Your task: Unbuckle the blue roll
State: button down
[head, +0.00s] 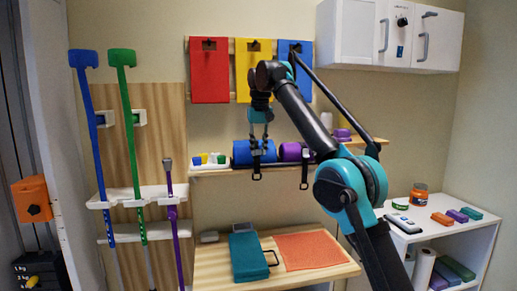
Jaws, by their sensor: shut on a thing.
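The blue roll (240,152) lies on the wall shelf in the head view. A dark strap (257,165) crosses its front right of its middle and hangs down to a buckle loop below the shelf edge. My gripper (259,146) comes down from above onto the roll at this strap. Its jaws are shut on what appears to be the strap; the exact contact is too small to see. The arm links hide part of the shelf to the right.
A purple roll (290,152) with its own strap lies close to the right. Small coloured items (208,160) sit to the left. Red (209,75), yellow (250,65) and blue panels hang above. A wooden table (215,275) below holds a teal block (248,257) and an orange mat (308,250).

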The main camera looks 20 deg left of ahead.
aim_at(256, 158)
jog(key=c, duration=1.3)
grip_release()
jog(key=shift+s+d+f+t+y, duration=0.1)
jog(key=shift+s+f+t+y, duration=0.15)
jog(key=shift+t, duration=0.35)
notch_tip(256, 158, down, 3)
jog(key=t+y, duration=0.2)
jog(key=t, duration=0.2)
jog(key=t+y, duration=0.3)
jog(key=t, duration=0.1)
jog(key=shift+f+y, duration=0.15)
jog(key=shift+y, duration=0.1)
jog(key=shift+w+f+t+y, duration=0.15)
jog(key=shift+t+y, duration=0.25)
jog(key=shift+t, duration=0.4)
jog(key=shift+w+f+t+y, duration=0.1)
jog(key=shift+f+t+y, duration=0.25)
jog(key=shift+t, duration=0.45)
jog(key=shift+f+t+y, duration=0.15)
jog(key=shift+t+y, duration=0.4)
jog(key=shift+t, duration=0.05)
